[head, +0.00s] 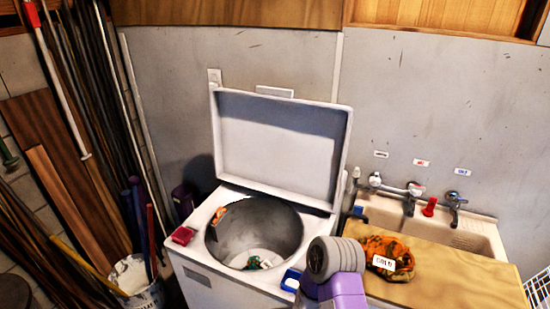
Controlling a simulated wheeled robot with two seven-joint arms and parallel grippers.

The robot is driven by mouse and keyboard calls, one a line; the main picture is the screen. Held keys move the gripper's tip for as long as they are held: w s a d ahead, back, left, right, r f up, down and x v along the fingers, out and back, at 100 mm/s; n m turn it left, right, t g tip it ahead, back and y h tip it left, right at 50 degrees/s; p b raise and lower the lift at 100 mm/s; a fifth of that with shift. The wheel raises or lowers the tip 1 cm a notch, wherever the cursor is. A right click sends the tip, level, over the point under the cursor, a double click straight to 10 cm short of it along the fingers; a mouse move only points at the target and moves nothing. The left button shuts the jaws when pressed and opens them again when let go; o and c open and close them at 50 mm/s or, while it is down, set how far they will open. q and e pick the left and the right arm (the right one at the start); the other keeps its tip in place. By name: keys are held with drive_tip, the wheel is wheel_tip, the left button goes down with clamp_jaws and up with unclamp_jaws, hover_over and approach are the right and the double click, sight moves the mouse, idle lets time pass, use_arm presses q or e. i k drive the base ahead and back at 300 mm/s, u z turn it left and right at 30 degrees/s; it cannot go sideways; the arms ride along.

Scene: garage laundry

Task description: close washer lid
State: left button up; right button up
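The white washer (185,254) stands in the lower middle of the head view, against the grey wall. Its lid (280,145) is open, standing up and leaning slightly back at the rear edge. The round metal drum (262,225) is exposed, with a small green and orange item (257,262) at the bottom. An orange item (218,215) sits at the drum's left rim. Neither gripper is in view. A grey and purple arm link of mine covers the washer's front right corner.
A red box (183,235) and a blue item (291,279) lie on the washer top beside the opening. On the right are a wooden counter (450,265), an orange patterned cloth (388,250) and a sink (470,238). Poles and a bucket (140,290) crowd the left.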

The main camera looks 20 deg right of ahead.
sight(272, 142)
drive_tip(key=z, duration=2.35)
drive_tip(key=k, duration=0.8)
drive_tip(key=u, duration=0.65)
drive_tip(key=i, duration=0.55)
drive_tip(key=u, duration=0.05)
